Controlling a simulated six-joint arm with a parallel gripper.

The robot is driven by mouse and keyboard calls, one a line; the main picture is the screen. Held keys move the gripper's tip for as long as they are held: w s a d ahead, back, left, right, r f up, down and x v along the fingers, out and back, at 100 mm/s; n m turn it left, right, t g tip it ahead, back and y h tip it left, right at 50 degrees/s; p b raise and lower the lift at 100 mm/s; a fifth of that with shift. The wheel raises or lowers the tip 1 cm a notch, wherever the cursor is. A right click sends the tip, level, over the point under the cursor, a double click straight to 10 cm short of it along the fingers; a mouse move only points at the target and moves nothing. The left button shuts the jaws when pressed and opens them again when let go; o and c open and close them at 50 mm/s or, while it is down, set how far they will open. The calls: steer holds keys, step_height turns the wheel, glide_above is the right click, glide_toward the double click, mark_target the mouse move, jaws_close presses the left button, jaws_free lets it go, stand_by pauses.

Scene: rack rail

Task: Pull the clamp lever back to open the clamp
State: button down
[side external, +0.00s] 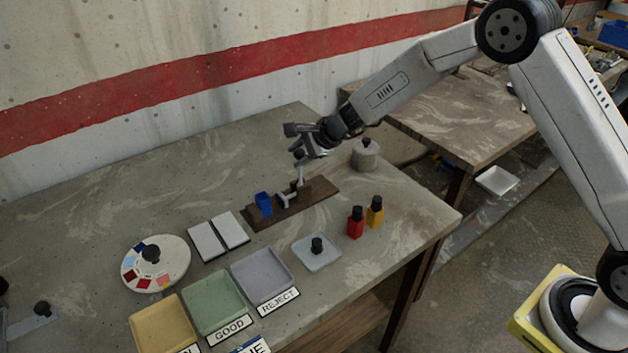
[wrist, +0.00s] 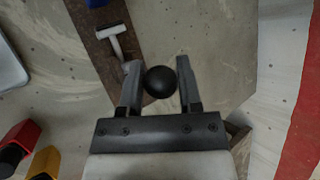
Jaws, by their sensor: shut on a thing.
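The clamp (side external: 287,197) is a pale grey metal piece on a dark brown board (side external: 268,213). Its lever (side external: 300,172) stands roughly upright at the board's right part, its top hidden by my gripper (side external: 303,154) in the side view. In the wrist view the lever's round black knob (wrist: 160,82) sits between the two fingers of my gripper (wrist: 157,68), which is shut on it. The clamp's pale T-shaped end (wrist: 112,32) shows beyond the knob. A blue block (side external: 263,203) stands on the board, left of the clamp.
A grey lidded pot (side external: 365,154) stands behind and right of the board. Red (side external: 355,223) and yellow (side external: 375,212) bottles and a dish with a black knob (side external: 316,252) are in front. White plates (side external: 206,241), a round palette (side external: 172,258) and coloured trays (side external: 213,302) lie left.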

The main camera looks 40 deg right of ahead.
steer(key=shift+w+d, duration=0.1)
steer(key=shift+d, duration=0.05)
steer(key=shift+c, duration=1.5)
jaws_free()
steer(key=v, duration=0.7)
steer(key=shift+s+r, duration=0.25)
steer(key=shift+s, duration=0.05)
steer(key=shift+d, duration=0.1)
steer(key=s+d+f+n+g+h, duration=0.1)
steer(key=s+d+n+g+h, duration=0.1)
steer(key=s+n, duration=0.7)
steer(key=s+d+f+n+g+h, duration=0.1)
steer(key=s+n, duration=0.8)
steer(key=s, duration=0.9)
steer(key=d+g+h, duration=0.1)
steer(key=d+h, duration=0.1)
steer(key=d, duration=0.1)
steer(key=shift+s+d+f, duration=0.15)
steer(key=shift+s+f, duration=0.05)
steer(key=shift+s, duration=0.05)
